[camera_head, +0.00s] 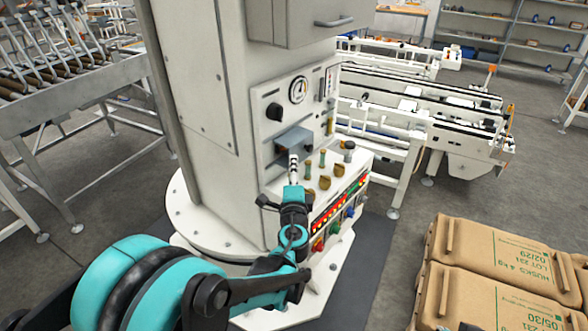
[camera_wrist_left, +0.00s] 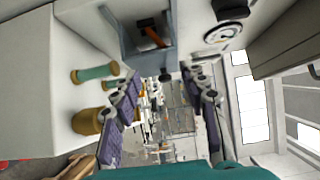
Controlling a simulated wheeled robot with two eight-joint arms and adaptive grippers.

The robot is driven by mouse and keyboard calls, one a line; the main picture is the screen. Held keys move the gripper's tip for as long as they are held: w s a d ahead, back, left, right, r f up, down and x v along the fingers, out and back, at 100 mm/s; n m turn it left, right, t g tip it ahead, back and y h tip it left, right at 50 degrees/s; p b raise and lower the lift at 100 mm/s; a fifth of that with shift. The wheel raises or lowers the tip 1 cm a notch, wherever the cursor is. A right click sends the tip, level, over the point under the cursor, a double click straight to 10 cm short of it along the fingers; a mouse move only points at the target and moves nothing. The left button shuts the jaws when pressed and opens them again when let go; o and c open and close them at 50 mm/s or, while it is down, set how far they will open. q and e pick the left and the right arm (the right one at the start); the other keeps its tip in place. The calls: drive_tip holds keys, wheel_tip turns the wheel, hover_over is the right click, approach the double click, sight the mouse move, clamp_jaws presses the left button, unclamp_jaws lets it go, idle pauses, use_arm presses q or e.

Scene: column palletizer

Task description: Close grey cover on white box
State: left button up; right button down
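The white box (camera_head: 325,205) is the control housing on the front of the tall white column. The grey cover (camera_head: 294,139) juts out from its upright panel below the gauge and stands open, with a brownish part beneath it. In the left wrist view, the grey cover (camera_wrist_left: 126,38) shows at the top beside an opening with an orange-brown lever (camera_wrist_left: 152,33). My left gripper (camera_head: 293,164) is just below and in front of the cover. In the wrist view, its two purple-padded fingers are apart with nothing between them. Contact with the cover cannot be told. My right gripper is not seen.
Green and brass knobs (camera_head: 324,176) stand on the housing's ledge, close right of my gripper. A black knob (camera_head: 274,112) and a gauge (camera_head: 298,90) sit above. Stacked brown sacks (camera_head: 500,270) are at lower right; a conveyor (camera_head: 420,115) is behind.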

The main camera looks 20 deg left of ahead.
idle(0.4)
use_arm(q)
drive_tip(key=v, duration=1.2)
